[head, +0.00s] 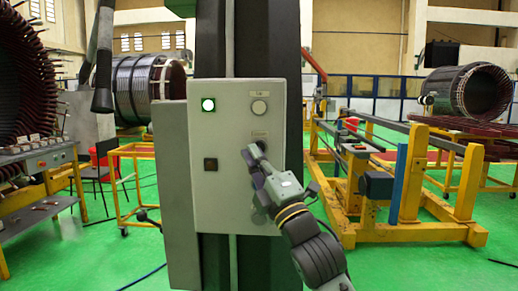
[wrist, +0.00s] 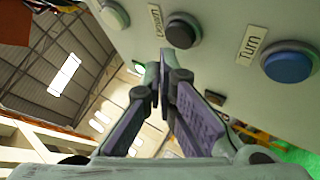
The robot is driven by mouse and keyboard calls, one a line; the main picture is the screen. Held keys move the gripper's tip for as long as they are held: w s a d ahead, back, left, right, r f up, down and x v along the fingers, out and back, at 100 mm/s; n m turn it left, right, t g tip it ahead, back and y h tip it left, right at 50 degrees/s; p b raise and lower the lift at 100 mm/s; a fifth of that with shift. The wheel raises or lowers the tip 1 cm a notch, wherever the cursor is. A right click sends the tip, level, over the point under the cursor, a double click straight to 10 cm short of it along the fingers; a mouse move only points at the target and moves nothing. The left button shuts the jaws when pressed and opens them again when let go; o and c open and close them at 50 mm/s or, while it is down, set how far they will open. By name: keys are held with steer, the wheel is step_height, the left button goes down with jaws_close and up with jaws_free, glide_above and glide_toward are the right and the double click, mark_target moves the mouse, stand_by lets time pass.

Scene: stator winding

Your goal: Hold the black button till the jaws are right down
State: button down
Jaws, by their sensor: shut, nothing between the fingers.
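The grey control panel (head: 225,130) stands upright in front of me on a dark column. The black button (wrist: 184,30), beside a "Down" label (wrist: 157,26), is in the wrist view; in the head view my gripper largely hides it. My gripper (head: 250,154) is shut and empty, its fingertips at the panel face near that button. In the wrist view the closed tips of my gripper (wrist: 166,56) lie just beside the black button; I cannot tell whether they touch it. The jaws cannot be made out in either view.
A white button (head: 259,107) is above the black one, and a blue button (wrist: 289,63) by a "Turn" label is on its other side. A green lamp (head: 208,105) is lit at the panel's upper left. A yellow frame (head: 420,232) stands to the right on green floor.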

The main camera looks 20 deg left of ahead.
steer(key=shift+w, duration=0.1)
steer(key=shift+w+a+b, duration=0.15)
steer(key=shift+w+b, duration=0.15)
steer(key=shift+w, duration=0.4)
stand_by(1.7)
steer(key=shift+s+b, duration=0.1)
steer(key=shift+b, duration=0.2)
stand_by(1.4)
steer(key=shift+s+b, duration=0.3)
steer(key=shift+s, duration=0.35)
steer(key=shift+s+d+b, duration=0.25)
steer(key=shift+s+d, duration=0.05)
steer(key=shift+s, duration=0.5)
steer(key=shift+s+d+b, duration=0.2)
steer(key=shift+s+d, duration=0.05)
steer(key=shift+s, duration=0.6)
steer(key=shift+s+d+b, duration=0.25)
steer(key=shift+s+d, duration=0.05)
steer(key=shift+s, duration=0.5)
